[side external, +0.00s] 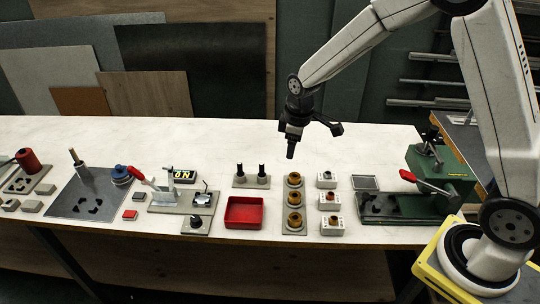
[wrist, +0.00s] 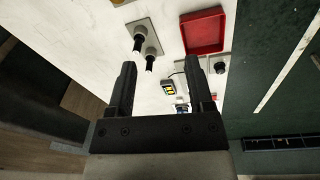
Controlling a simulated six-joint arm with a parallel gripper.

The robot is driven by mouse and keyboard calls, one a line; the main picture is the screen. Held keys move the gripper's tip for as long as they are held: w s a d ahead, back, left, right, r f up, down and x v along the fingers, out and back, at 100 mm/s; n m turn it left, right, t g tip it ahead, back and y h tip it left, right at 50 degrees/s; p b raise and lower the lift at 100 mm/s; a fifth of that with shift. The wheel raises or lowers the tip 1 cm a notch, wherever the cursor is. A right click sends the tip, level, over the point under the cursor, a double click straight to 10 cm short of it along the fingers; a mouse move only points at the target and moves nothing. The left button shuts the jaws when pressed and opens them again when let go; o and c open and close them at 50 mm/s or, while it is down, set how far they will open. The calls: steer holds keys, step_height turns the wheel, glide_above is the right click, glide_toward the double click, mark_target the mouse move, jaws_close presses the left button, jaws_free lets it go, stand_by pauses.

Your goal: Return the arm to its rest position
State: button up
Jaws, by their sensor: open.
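My gripper (side external: 291,152) hangs above the white bench top (side external: 350,135), pointing down, near the back of the row of orange ring parts. It is clear of the bench and touches nothing. In the wrist view my gripper (wrist: 160,85) shows two dark fingers spread apart with nothing between them. My arm reaches in from the right side of the side external view, bent at the elbow.
A red tray (side external: 245,212), a plate with two black pegs (side external: 251,181), a plate of orange rings (side external: 294,221) and several small white blocks (side external: 331,225) stand below. A green machine with a red lever (side external: 430,185) stands right. Panels lean behind the bench.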

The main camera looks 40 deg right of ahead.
steer(key=s+r+m+t, duration=0.1)
steer(key=s+m, duration=0.5)
steer(key=s, duration=1.1)
steer(key=shift+r+m, duration=0.4)
steer(key=shift+r, duration=0.05)
